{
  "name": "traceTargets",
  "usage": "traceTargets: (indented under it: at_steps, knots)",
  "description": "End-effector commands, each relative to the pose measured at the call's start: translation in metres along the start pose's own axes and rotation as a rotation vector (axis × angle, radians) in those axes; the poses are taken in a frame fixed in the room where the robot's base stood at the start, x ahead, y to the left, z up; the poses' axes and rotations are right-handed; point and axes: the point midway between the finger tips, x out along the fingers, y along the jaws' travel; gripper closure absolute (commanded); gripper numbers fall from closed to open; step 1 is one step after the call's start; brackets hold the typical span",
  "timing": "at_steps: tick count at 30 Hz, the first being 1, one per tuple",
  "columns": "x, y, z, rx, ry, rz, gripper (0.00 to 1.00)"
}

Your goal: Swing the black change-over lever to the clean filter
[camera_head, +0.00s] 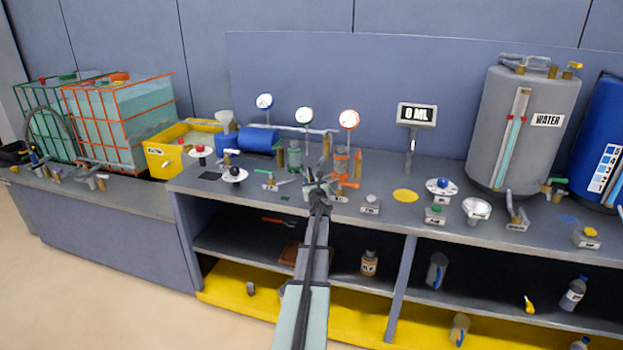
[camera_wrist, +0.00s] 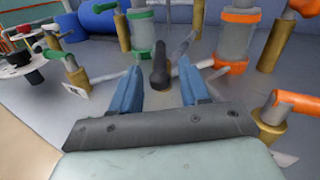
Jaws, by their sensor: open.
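The black change-over lever (camera_wrist: 158,66) shows in the wrist view, its dark knob in the gap between my fingertips. My gripper (camera_wrist: 161,78) is open, with one blue finger on each side of the lever; I cannot tell whether either touches it. A filter with green bands (camera_wrist: 141,35) stands behind and to the left of the lever. A filter with orange bands (camera_wrist: 238,40) stands behind and to the right. In the head view my gripper (camera_head: 318,190) is at the bench in front of both filters and hides the lever.
Valves with orange handles (camera_wrist: 295,103) stand close on the right. A brass valve (camera_wrist: 76,75) stands on the left. A yellow disc (camera_head: 405,196) lies on fairly clear bench to the right.

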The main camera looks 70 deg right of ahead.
Motion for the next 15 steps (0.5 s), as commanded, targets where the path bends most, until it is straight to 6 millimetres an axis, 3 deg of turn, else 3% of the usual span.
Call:
traceTargets:
  at_steps: [1,9,15]
  knots:
    - [-0.015,0.001,0.001,0.0,0.0,0.0,0.55]
    - [-0.068,0.001,0.0,0.0,0.0,-0.001,0.55]
    - [-0.092,0.0,0.0,0.0,0.0,0.0,0.55]
